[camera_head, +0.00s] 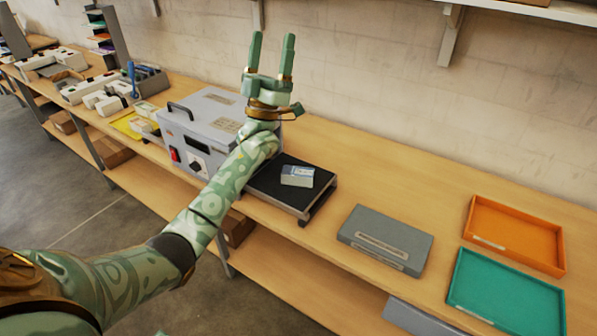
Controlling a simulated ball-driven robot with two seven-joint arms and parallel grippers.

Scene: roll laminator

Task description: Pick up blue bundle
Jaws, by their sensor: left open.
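A small blue and white bundle (297,176) lies on the black tray (265,184) at the right side of the grey laminator (200,125). My left gripper (272,38) is open and empty, with its two fingers pointing up in the picture, in front of the wall. It is above and apart from the bundle in the picture. My left forearm crosses in front of part of the laminator and the tray's left end. The bundle itself is not covered. My right gripper is not in view.
A grey flat case (385,240) lies right of the tray. An orange tray (515,234) and a teal tray (505,292) sit further right. Several white boxes (108,100) stand at the left. The bench behind the black tray is clear, up to the wall.

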